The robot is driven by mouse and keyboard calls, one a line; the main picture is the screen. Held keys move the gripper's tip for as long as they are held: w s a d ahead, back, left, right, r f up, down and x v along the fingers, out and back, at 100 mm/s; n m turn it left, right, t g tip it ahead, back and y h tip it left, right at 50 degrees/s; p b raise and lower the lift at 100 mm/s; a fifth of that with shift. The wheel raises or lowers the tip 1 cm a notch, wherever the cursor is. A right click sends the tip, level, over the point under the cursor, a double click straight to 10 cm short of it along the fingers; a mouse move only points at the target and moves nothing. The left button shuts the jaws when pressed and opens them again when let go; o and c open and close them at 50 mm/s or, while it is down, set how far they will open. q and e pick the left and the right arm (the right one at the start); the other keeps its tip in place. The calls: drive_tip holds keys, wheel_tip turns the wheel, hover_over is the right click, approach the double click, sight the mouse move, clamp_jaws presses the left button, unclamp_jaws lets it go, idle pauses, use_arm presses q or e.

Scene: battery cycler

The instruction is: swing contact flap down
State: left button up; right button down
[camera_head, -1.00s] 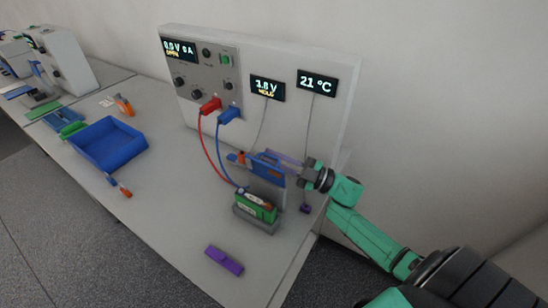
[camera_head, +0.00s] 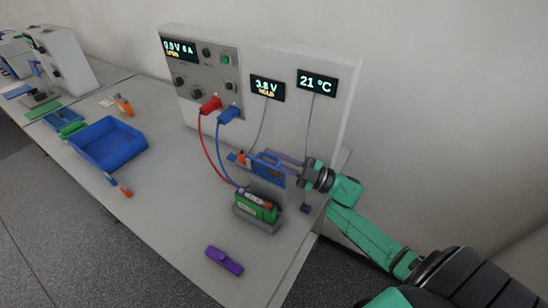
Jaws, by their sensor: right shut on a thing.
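The contact flap (camera_head: 268,173) is a blue piece at the top of the grey battery holder, standing raised behind the battery. The green battery (camera_head: 256,206) sits in the grey holder (camera_head: 263,226) on the bench. My right gripper (camera_head: 293,167) reaches in from the right and is shut at the right end of the blue flap; its fingertips are small and partly hidden. My left gripper is not in view.
The cycler panel (camera_head: 330,118) stands behind the holder, with red (camera_head: 209,105) and blue (camera_head: 229,114) plugs and hanging leads. A purple piece (camera_head: 224,261) lies near the front edge. A blue tray (camera_head: 108,145) stands left.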

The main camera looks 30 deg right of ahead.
sight(269, 171)
drive_tip(key=shift+a+r+n, duration=0.15)
drive_tip(key=shift+n, duration=0.25)
drive_tip(key=a+n+g, duration=0.1)
drive_tip(key=n, duration=0.1)
drive_tip(key=s+n, duration=0.1)
drive_tip(key=n, duration=0.1)
drive_tip(key=shift+s+a+r+g+b, duration=0.1)
drive_tip(key=shift+a+g+b, duration=0.2)
drive_tip(key=shift+a+g, duration=0.1)
drive_tip(key=n, duration=0.1)
drive_tip(key=s+a+n+g, duration=0.1)
drive_tip(key=n, duration=0.1)
drive_tip(key=a+n, duration=0.1)
drive_tip(key=shift+s+a+f+n+g+b, duration=0.15)
drive_tip(key=shift+f+n+g+b, duration=0.1)
drive_tip(key=shift+n+g+b, duration=0.15)
drive_tip(key=n+h, duration=0.1)
drive_tip(key=n, duration=0.1)
drive_tip(key=s+a+f+n+b, duration=0.1)
drive_tip(key=n, duration=0.1)
drive_tip(key=a+f+n+g+h, duration=0.1)
drive_tip(key=shift+s+a+f+n+h, duration=0.2)
drive_tip(key=shift+s+f+n+h, duration=0.1)
drive_tip(key=shift+n, duration=0.1)
drive_tip(key=shift+s+a+f+b, duration=0.1)
drive_tip(key=shift+a+f+b, duration=0.1)
drive_tip(key=shift+b, duration=0.2)
drive_tip(key=shift+f, duration=0.1)
drive_tip(key=c, duration=1.2)
unclamp_jaws()
